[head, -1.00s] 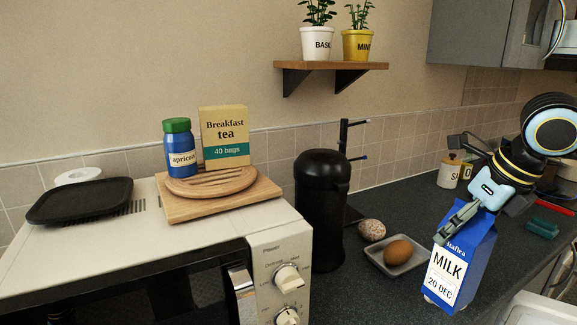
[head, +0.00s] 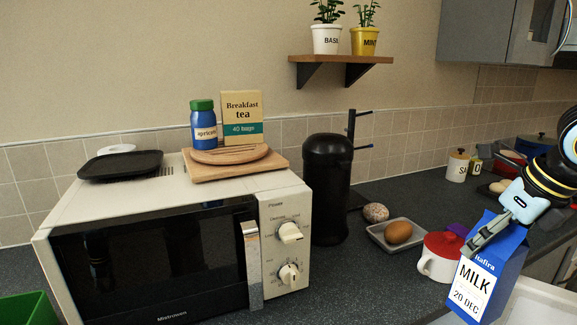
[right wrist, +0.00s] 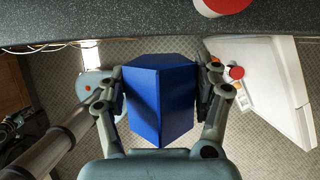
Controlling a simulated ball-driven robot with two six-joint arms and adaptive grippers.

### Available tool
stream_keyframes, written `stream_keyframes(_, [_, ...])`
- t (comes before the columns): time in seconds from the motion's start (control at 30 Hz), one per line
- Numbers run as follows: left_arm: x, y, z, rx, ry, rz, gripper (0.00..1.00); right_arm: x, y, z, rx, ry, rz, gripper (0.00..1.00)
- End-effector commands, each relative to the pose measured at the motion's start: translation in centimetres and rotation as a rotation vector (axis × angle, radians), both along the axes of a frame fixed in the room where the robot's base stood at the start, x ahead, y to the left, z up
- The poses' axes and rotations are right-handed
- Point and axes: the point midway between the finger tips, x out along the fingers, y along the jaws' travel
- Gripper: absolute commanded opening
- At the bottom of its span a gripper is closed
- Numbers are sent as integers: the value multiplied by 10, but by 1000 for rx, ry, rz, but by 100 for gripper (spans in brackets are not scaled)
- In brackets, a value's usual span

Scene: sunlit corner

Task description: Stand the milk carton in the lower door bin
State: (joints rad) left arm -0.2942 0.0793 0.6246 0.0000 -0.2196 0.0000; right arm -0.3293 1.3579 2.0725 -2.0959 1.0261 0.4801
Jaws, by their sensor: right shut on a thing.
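The blue milk carton (head: 486,275) with a white label is at the lower right of the head view, slightly tilted. My right gripper (head: 492,234) is shut on its upper part. In the right wrist view the carton (right wrist: 160,103) sits between both fingers of the right gripper (right wrist: 161,90), above a patterned floor. A white panel-like piece (right wrist: 268,85) with small red and orange items along it stands at the right of that view; I cannot tell for sure whether it is the fridge door. The lower door bin cannot be made out. My left gripper is not in view.
The dark worktop (head: 395,285) holds a microwave (head: 150,260), a black cylinder (head: 326,190), a tray (head: 372,232) with an egg, and a white mug with a red lid (head: 438,262) close to the carton. A white surface (head: 540,300) lies at the lower right.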

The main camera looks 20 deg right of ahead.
Motion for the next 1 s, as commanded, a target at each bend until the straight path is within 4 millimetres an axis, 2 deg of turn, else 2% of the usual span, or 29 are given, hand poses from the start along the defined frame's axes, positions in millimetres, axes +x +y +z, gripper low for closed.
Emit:
stream_keyframes(0.03, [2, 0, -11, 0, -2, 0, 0, 0, 0, -11, 0, -1, 1, 9])
stream_keyframes(0.13, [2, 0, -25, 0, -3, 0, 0, 0, 0, -25, 0, 0, 0, 9])
stream_keyframes(0.33, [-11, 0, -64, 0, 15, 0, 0, 0, 0, -64, 1, 2, 0, 9])
stream_keyframes(0.6, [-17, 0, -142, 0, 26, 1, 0, -2, 0, -145, 0, 11, 0, 9])
stream_keyframes(0.7, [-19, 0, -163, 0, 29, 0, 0, -2, 0, -168, 0, 15, 0, 9])
stream_keyframes(0.83, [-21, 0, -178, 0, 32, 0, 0, -2, 0, -184, 0, 18, 1, 9])
stream_keyframes(1.0, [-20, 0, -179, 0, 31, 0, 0, -2, 0, -185, 0, 18, 1, 9])
